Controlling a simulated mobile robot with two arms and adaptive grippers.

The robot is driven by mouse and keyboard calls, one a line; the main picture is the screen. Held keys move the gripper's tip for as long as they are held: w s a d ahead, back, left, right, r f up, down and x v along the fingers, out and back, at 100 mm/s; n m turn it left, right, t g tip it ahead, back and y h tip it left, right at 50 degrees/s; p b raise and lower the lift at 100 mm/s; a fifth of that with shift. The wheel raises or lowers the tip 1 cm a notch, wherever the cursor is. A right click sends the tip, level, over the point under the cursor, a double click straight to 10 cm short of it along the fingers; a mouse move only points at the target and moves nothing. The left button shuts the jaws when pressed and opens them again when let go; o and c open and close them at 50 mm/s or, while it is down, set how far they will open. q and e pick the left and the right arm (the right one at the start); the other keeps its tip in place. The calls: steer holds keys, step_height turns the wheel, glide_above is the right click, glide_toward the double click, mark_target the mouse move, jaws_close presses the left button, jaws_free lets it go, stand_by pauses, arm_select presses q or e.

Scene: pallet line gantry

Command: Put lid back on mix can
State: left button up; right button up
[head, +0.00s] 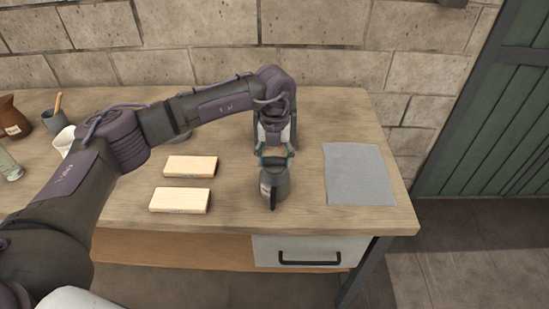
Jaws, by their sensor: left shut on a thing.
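A dark grey can (275,186) with a small pale label and a dark handle at its front stands on the wooden table, right of the two pale blocks. My left gripper (275,156) points down right at the can's top. Its fingers are shut on what looks like the lid, which the fingers and wrist largely hide. I cannot tell whether the lid is seated on the can or just above it. My right gripper is not in view.
Two pale wooden blocks (190,166) (180,200) lie left of the can. A grey cloth (358,174) lies at right. A grey round thing (178,119) is partly hidden behind my arm. A brown jug (13,118), a cup (52,121) and a white cup (65,139) stand at far left.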

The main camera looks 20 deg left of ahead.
arm_select(q)
steer(key=o, duration=1.1)
steer(key=shift+r, duration=0.15)
steer(key=shift+r+p, duration=1.9)
steer(key=shift+r, duration=1.5)
jaws_close()
